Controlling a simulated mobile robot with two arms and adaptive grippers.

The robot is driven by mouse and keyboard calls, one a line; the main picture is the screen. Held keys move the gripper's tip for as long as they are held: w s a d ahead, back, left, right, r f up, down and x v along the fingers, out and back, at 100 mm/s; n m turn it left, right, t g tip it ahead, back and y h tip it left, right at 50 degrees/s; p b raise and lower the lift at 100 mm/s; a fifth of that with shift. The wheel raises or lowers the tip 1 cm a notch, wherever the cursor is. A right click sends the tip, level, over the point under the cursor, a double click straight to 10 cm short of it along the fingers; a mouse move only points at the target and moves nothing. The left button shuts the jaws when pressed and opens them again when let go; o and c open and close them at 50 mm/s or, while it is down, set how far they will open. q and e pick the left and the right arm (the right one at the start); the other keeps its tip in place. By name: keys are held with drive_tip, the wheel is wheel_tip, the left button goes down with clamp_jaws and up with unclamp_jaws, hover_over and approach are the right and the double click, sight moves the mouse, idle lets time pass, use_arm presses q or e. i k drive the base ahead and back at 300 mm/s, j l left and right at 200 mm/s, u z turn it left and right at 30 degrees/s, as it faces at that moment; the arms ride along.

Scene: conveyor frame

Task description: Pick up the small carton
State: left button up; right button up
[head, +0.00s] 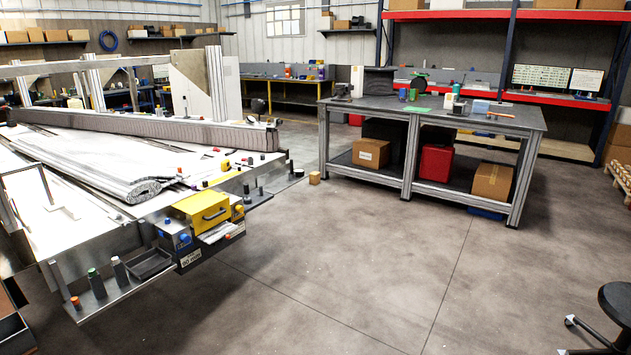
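A small brown carton (314,177) stands on the floor in the head view, between the conveyor's end and the grey workbench. It looks upright and nothing touches it. It is small and far off, so its details cannot be made out. Neither of my grippers shows in this view.
The conveyor frame (190,131) with a yellow box (199,208) fills the left. The workbench (430,108) has larger cartons (371,153) (493,181) and a red box (435,162) on its lower shelf. A black stool (615,303) stands at right. The middle floor is clear.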

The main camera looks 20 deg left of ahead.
sight(314, 176)
drive_tip(key=i+j, duration=0.25)
drive_tip(key=i, duration=0.25)
drive_tip(key=i+j+u, duration=0.1)
drive_tip(key=i, duration=0.35)
drive_tip(key=i+j, duration=0.3)
drive_tip(key=i, duration=0.2)
drive_tip(key=i+z, duration=0.25)
drive_tip(key=i, duration=0.6)
drive_tip(key=i+z, duration=0.25)
drive_tip(key=i, duration=0.55)
drive_tip(key=i+u, duration=0.2)
drive_tip(key=i, duration=0.35)
drive_tip(key=i+u, duration=0.2)
drive_tip(key=i, duration=0.35)
drive_tip(key=i+l+u, duration=0.2)
drive_tip(key=i, duration=0.35)
drive_tip(key=i+j+u, duration=0.2)
drive_tip(key=i+u, duration=0.25)
drive_tip(key=i, duration=0.55)
drive_tip(key=i+l+u, duration=0.2)
drive_tip(key=i+u, duration=0.25)
drive_tip(key=i, duration=0.55)
